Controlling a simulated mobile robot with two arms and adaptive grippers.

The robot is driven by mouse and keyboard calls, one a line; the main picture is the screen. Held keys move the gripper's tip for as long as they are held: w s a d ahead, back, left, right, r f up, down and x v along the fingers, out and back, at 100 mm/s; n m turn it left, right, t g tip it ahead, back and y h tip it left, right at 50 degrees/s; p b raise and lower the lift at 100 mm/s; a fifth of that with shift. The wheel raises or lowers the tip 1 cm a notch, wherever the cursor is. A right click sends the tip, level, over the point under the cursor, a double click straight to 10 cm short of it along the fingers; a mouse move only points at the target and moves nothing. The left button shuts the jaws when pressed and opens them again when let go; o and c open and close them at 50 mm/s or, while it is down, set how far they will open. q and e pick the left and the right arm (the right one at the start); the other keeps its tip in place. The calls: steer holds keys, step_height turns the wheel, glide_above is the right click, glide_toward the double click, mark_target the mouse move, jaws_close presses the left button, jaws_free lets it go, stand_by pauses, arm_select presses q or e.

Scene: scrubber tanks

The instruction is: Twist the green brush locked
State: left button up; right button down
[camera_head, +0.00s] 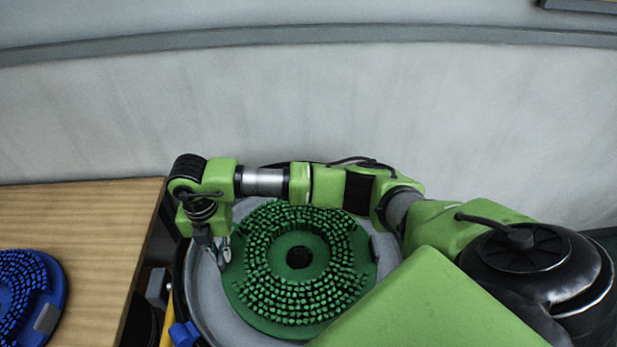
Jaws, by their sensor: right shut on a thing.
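The green brush (299,267) is a round disc with rings of green bristles facing up and a dark hole in its middle. It lies flat in a round grey housing (207,297). My right arm reaches in from the right across the far side of the brush. My right gripper (222,254) points down at the left edge of the brush and is shut on that edge. The exact contact of the fingertips is small and partly hidden. My left gripper is out of view.
A wooden table (85,215) stands at the left, with a blue brush (28,290) on it, cut off by the picture edge. A blue part (184,334) sits at the housing's front left. A grey wall (300,105) closes off the back.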

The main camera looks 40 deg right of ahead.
steer(key=shift+w+d+m, duration=0.35)
steer(key=shift+w+m, duration=0.15)
steer(key=shift+w, duration=0.1)
steer(key=shift+w+d, duration=0.15)
steer(key=shift+w+d+m+b, duration=0.4)
steer(key=shift+w+d+m, duration=0.4)
steer(key=shift+d, duration=0.05)
steer(key=shift+w, duration=0.1)
steer(key=shift+w+d, duration=0.1)
steer(key=shift+d, duration=0.1)
steer(key=shift+w+d+m, duration=0.8)
steer(key=shift+d+m, duration=0.2)
steer(key=shift+d, duration=0.1)
steer(key=shift+w+d+m, duration=0.35)
steer(key=shift+d+m, duration=0.1)
steer(key=shift+d, duration=0.15)
steer(key=shift+w+d+m, duration=0.3)
steer(key=shift+d+m, duration=0.15)
steer(key=shift+d, duration=0.1)
